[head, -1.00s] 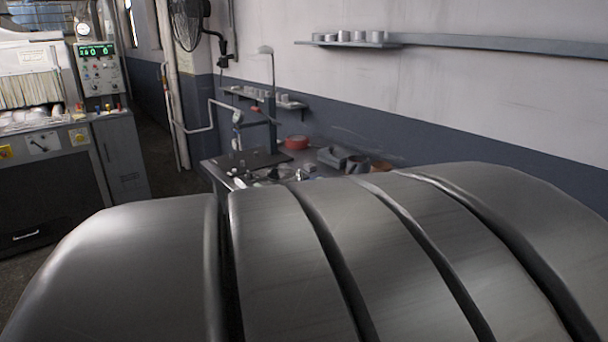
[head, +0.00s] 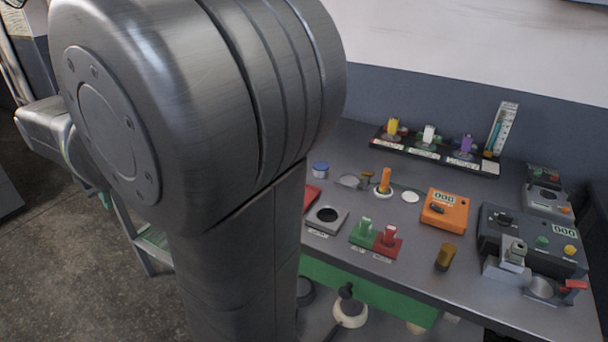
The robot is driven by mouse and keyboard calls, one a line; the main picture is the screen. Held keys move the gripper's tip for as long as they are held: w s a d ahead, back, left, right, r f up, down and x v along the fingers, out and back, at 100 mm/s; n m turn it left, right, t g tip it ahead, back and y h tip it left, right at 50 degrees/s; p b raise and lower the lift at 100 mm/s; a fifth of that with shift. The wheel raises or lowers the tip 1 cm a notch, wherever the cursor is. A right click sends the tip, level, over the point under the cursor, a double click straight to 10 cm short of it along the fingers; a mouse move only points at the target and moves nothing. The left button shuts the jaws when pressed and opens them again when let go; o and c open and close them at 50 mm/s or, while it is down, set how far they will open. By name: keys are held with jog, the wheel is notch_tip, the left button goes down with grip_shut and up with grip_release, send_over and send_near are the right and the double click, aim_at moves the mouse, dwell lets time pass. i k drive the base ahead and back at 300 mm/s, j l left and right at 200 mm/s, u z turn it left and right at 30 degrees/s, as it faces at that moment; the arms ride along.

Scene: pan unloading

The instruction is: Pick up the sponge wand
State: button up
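I cannot single out a sponge wand for certain. A small upright orange piece (head: 384,180) stands in a white round base on the grey workbench (head: 420,275). A black rack (head: 440,158) at the back holds upright yellow (head: 392,126), white (head: 429,134) and purple (head: 466,144) pieces; any of these could be a handle, but they are too small to tell. A brown cylinder (head: 445,257) stands near the bench's front edge. My own arm fills the left and centre of the head view and hides the bench's left part. My gripper is not visible.
An orange box (head: 444,210) with a display and a dark control unit (head: 530,242) stand on the right. Green (head: 363,234) and red (head: 387,242) blocks sit near the front. A white round object (head: 350,313) is under the bench. Bare floor (head: 90,240) lies left.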

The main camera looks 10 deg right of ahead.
aim_at(384, 186)
jog(key=l+z, duration=0.15)
jog(key=z, duration=0.3)
jog(key=l+z, duration=0.1)
jog(key=z, duration=0.3)
jog(key=i+l+z, duration=0.1)
jog(key=z, duration=0.35)
jog(key=i+z, duration=0.1)
jog(key=z, duration=0.35)
jog(key=i+l+z, duration=0.1)
jog(key=i+l, duration=0.05)
jog(key=l, duration=0.05)
